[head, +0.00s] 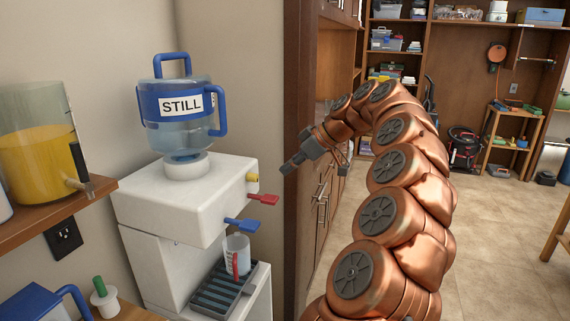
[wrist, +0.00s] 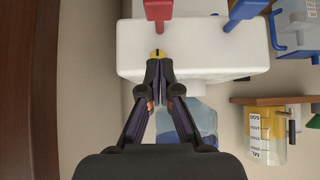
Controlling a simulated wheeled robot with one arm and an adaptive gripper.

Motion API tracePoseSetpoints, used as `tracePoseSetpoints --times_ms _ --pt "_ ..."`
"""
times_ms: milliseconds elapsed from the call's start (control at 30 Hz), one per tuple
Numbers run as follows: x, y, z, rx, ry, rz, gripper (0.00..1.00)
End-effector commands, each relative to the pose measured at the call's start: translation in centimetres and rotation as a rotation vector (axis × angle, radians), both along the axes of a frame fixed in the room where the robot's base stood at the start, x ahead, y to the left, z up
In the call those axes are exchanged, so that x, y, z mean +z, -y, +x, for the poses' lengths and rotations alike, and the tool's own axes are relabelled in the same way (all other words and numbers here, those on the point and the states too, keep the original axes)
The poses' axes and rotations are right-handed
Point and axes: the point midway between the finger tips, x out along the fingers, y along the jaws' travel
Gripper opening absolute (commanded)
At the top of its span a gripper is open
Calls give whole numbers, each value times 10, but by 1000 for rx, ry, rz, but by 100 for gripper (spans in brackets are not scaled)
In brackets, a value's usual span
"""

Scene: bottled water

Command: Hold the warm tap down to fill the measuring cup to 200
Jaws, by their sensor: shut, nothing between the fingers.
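The white water dispenser (head: 180,200) has a yellow knob (head: 251,177), a red tap lever (head: 263,199) and a blue tap lever (head: 243,225). No label shows which is warm. A clear measuring cup (head: 236,243) with a red stripe stands upright on the drip tray, below the blue lever; any water in it is too small to make out. My gripper (head: 284,171) is shut and empty, up in front of the dispenser and right of the levers. In the wrist view, its fingertips (wrist: 158,66) overlap the yellow knob (wrist: 157,54); the red lever (wrist: 158,10) and blue lever (wrist: 241,12) lie beyond.
A STILL water bottle (head: 180,115) sits on the dispenser. A shelf at left (head: 60,208) holds a jug of yellow liquid (head: 35,155). A dark wooden cabinet edge (head: 301,120) stands close right of the dispenser. Open floor (head: 490,235) lies farther right.

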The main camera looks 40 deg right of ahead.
Motion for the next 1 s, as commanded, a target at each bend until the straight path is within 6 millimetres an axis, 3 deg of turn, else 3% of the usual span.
tracePoseSetpoints --times_ms 333,700,1000 --pt "-36 -21 32 2 -1 2 0" --pt "-71 -20 32 0 2 1 0" --pt "-77 -19 32 -1 3 -1 0"
